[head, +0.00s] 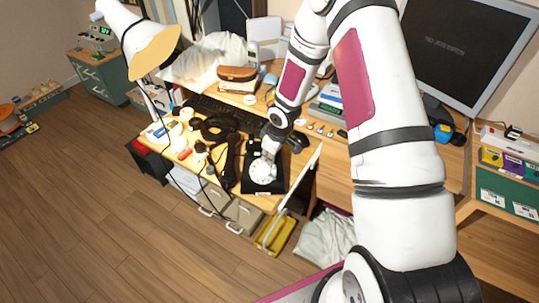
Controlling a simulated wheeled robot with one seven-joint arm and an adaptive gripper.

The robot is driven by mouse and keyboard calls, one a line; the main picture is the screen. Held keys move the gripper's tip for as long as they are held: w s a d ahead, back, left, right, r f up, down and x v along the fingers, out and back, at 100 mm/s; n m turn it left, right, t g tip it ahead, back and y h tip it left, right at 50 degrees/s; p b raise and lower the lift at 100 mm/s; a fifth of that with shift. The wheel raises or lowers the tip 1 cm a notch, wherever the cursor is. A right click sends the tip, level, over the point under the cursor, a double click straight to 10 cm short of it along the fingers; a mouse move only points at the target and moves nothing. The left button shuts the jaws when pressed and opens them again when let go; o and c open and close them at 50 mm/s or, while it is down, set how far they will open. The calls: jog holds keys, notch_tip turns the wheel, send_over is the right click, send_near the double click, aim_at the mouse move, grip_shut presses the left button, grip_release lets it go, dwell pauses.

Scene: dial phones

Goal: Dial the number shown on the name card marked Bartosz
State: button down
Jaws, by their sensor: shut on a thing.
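A black dial phone (250,186) with a round white dial (262,174) sits near the front right edge of the wooden desk. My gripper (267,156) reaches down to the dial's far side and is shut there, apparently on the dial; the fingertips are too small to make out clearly. A long black piece, which looks like the handset (231,160), lies left of the phone. No name marked Bartosz can be read. Two small white cards (492,196) show on a green panel at the right, their writing too small to read.
Behind the phone are a dark keyboard (212,110), black cables and an orange-brown pouch (237,73). A large monitor (462,50) stands back right. The wooden floor (110,215) at left is clear.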

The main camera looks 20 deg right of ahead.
jog(key=shift+s, duration=0.1)
jog(key=shift+s+d+f, duration=0.2)
jog(key=shift+s, duration=0.35)
jog(key=shift+s+f+p, duration=0.25)
jog(key=shift+s+p, duration=0.05)
jog(key=shift+s, duration=0.2)
jog(key=shift+s+a+f, duration=0.25)
jog(key=shift+s, duration=0.3)
dwell(0.4)
